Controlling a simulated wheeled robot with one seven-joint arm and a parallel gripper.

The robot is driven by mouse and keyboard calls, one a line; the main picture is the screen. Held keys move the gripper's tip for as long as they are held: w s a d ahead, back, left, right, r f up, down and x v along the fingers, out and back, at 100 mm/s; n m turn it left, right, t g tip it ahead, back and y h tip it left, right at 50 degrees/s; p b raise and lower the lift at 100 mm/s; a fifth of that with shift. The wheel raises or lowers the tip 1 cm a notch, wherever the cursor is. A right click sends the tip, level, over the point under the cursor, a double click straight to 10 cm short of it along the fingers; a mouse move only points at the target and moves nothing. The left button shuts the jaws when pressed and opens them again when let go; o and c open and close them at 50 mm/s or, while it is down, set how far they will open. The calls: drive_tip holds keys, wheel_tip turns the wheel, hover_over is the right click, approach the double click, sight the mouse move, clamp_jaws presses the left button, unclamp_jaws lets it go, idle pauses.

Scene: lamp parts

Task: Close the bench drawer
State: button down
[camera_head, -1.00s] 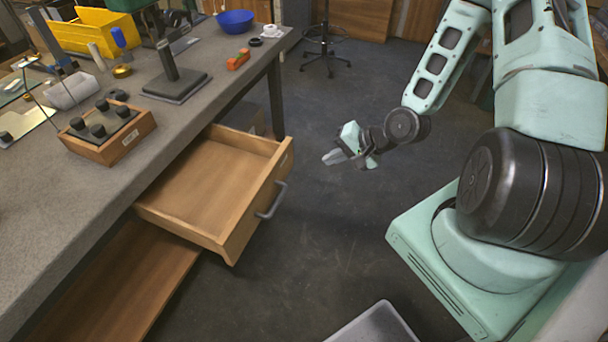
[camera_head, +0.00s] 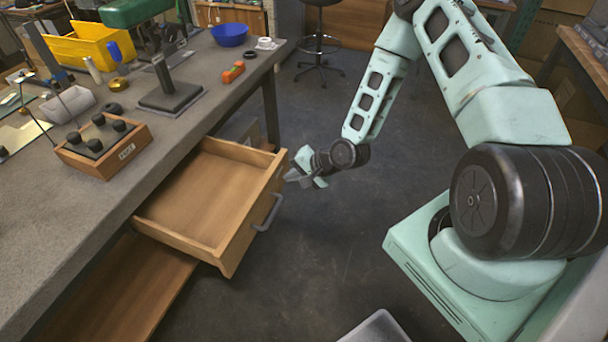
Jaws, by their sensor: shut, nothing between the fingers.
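The bench drawer (camera_head: 200,196) is a light wooden drawer pulled out from under the grey workbench. It looks empty. Its front panel carries a dark bar handle (camera_head: 268,213). My gripper (camera_head: 289,177) is shut and empty, beside the far end of the drawer front, above the handle in the picture. It points left toward the front panel. I cannot tell whether the fingertips touch the wood.
The grey bench top (camera_head: 75,215) holds a wooden box with black knobs (camera_head: 104,146), a dark stand (camera_head: 172,97), an orange tool (camera_head: 233,71) and a blue bowl (camera_head: 229,35). A stool (camera_head: 318,45) stands behind. The floor before the drawer is clear.

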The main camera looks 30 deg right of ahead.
drive_tip(key=shift+w+a, duration=0.2)
drive_tip(key=shift+w, duration=0.1)
drive_tip(key=b, duration=0.7)
hover_over(219, 166)
